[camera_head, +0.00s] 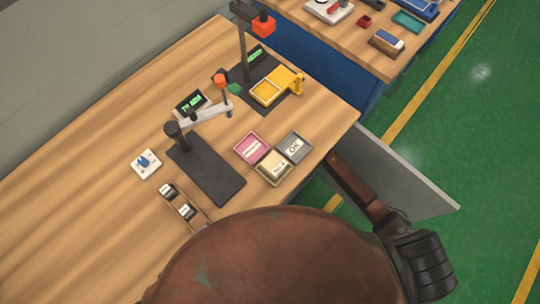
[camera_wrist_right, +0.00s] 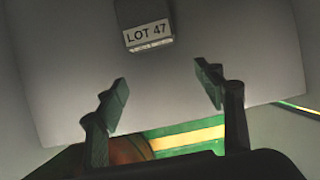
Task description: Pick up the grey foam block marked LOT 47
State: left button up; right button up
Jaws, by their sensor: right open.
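In the right wrist view, a small grey block (camera_wrist_right: 145,16) bears a white label reading LOT 47. It shows at the top, against a broad pale grey surface (camera_wrist_right: 65,55), and the picture's edge cuts it off. My right gripper (camera_wrist_right: 164,92) is open, its two dark fingers apart and empty, with the block beyond their tips and nothing touching. The head view does not show the LOT 47 label or the right fingertips. My left gripper is in neither view.
In the head view, a grey panel (camera_head: 415,178) juts past the wooden table (camera_head: 80,215). The table holds a pink tray (camera_head: 251,148), a cream tray (camera_head: 274,167), a grey tray (camera_head: 293,147) and stands. The green floor (camera_head: 480,150) at right is clear.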

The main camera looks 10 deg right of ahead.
jog(key=shift+w+a+b, duration=0.2)
jog(key=shift+w+a, duration=0.25)
jog(key=shift+w, duration=0.25)
jog(key=shift+w+a+b, duration=0.15)
jog(key=shift+w+a, duration=0.25)
jog(key=shift+w, duration=0.25)
jog(key=w+a, duration=0.1)
jog(key=w+a+f+b, duration=0.1)
jog(key=w, duration=0.1)
jog(key=shift+w+a+b, duration=0.2)
jog(key=shift+b, duration=0.1)
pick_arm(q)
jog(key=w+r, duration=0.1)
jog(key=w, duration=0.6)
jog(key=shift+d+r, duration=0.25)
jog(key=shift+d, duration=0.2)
pick_arm(e)
jog(key=shift+w+f, duration=0.1)
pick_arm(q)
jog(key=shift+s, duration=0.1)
pick_arm(e)
jog(key=shift+c, duration=0.2)
jog(key=c, duration=1.1)
